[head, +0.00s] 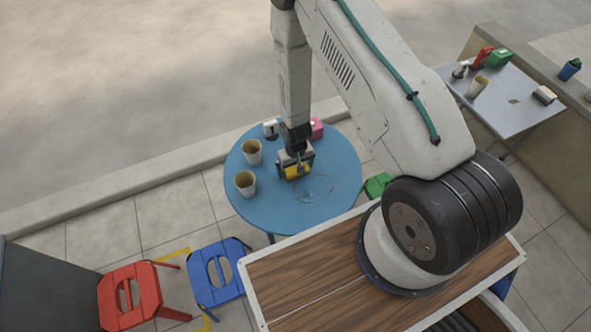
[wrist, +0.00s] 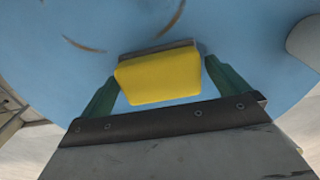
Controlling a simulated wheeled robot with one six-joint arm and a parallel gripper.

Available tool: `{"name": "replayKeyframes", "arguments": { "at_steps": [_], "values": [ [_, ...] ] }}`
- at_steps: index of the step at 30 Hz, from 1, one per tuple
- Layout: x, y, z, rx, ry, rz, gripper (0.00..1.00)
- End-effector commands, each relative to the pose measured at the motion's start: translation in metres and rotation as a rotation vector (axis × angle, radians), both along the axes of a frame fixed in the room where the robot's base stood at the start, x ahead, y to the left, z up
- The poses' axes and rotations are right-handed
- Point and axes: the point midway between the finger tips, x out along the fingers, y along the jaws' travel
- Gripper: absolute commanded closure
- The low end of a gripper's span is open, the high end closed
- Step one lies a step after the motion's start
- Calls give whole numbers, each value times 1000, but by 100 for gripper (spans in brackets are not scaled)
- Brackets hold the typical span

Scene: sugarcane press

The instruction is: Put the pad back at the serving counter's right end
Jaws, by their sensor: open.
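The yellow pad (head: 297,172), with a grey strip along its far side, is at the blue round table (head: 243,211), near the middle of the top. It fills the centre of the wrist view (wrist: 160,79). My gripper (head: 295,163) is pointed down at the pad, jaws apart. In the wrist view its green fingers stand at the left and right of the pad, with a narrow gap visible at each side. I cannot tell whether the pad touches the tabletop. I cannot make out for sure which surface is the serving counter.
Two cups (head: 246,183) stand left of the pad; a pink box (head: 317,128) is behind it. Faint ring marks (head: 316,186) lie on the tabletop. Red (head: 131,296) and blue (head: 216,273) stools stand lower left. A grey table (head: 513,112) with several items stands upper right, beside a ledge.

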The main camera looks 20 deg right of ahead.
Motion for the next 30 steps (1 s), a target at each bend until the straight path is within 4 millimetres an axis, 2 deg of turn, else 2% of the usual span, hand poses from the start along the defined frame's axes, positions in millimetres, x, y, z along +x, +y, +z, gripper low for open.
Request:
{"name": "replayKeyframes", "arguments": {
  "at_steps": [1,5,7,8,17,20,26,30],
  "values": [
    [0,0,0,0,0,0,3],
    [0,0,0,0,0,0,38],
    [0,0,0,0,0,0,38],
    [0,0,0,0,0,0,42],
    [0,0,4,0,-1,0,42],
    [0,0,11,0,-1,0,42],
    [1,0,38,0,-2,1,42],
    [-32,0,39,-1,5,1,42]
  ]
}}
